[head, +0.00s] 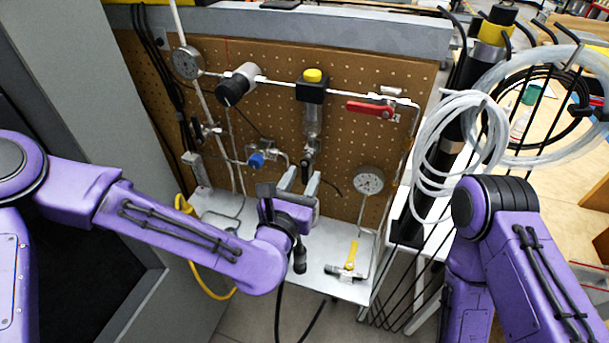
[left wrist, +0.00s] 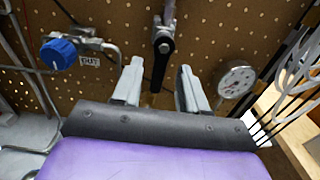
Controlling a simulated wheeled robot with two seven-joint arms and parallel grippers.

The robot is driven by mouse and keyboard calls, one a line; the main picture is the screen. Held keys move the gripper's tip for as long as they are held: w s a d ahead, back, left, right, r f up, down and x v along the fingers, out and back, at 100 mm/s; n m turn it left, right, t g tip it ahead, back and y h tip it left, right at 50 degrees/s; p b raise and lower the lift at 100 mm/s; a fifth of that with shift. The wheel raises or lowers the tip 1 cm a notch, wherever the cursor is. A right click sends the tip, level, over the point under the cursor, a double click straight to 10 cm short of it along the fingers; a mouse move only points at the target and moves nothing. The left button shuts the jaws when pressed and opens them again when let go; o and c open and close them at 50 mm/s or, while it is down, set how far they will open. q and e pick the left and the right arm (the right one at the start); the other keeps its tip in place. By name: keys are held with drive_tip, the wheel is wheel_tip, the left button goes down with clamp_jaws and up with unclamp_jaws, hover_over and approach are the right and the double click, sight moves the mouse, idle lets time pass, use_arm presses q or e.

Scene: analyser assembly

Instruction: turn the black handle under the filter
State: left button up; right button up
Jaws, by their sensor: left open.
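The filter (head: 312,120) is a clear bowl below a black block with a yellow cap, mounted on the pegboard. The black handle (head: 307,161) hangs from the valve under it. In the left wrist view the black handle (left wrist: 161,66) points down from its metal valve, near the middle. My left gripper (head: 302,182) is open and empty, just below the handle in the head view. In the left wrist view its two fingers (left wrist: 158,82) stand on either side of the handle's line, with no contact visible. My right arm shows at the right, but its gripper is out of view.
A blue knob (head: 256,160) is left of the handle, a gauge (head: 369,180) right of it. A red lever (head: 369,108) sits higher up and a yellow-handled valve (head: 351,255) lies on the white shelf. Coiled clear tubing (head: 436,140) hangs at the right.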

use_arm(q)
drive_tip(key=shift+w+d, duration=0.1)
drive_tip(key=shift+w, duration=0.4)
clamp_jaws()
drive_tip(key=shift+f+m, duration=0.1)
drive_tip(key=shift+m, duration=0.2)
drive_tip(key=shift+a+m+b, duration=0.3)
drive_tip(key=shift+m+b, duration=0.1)
drive_tip(key=shift+m, duration=0.4)
drive_tip(key=shift+w+a+r+m+b, duration=0.15)
drive_tip(key=shift+a+r+m, duration=0.3)
drive_tip(key=shift+m, duration=2.2)
drive_tip(key=shift+w+a+r+m+b, duration=0.1)
drive_tip(key=shift+a+r+m, duration=0.3)
drive_tip(key=shift+m, duration=2.2)
drive_tip(key=shift+w+a+r+m+b, duration=0.2)
drive_tip(key=shift+r+m, duration=0.4)
drive_tip(key=shift+m, duration=2.05)
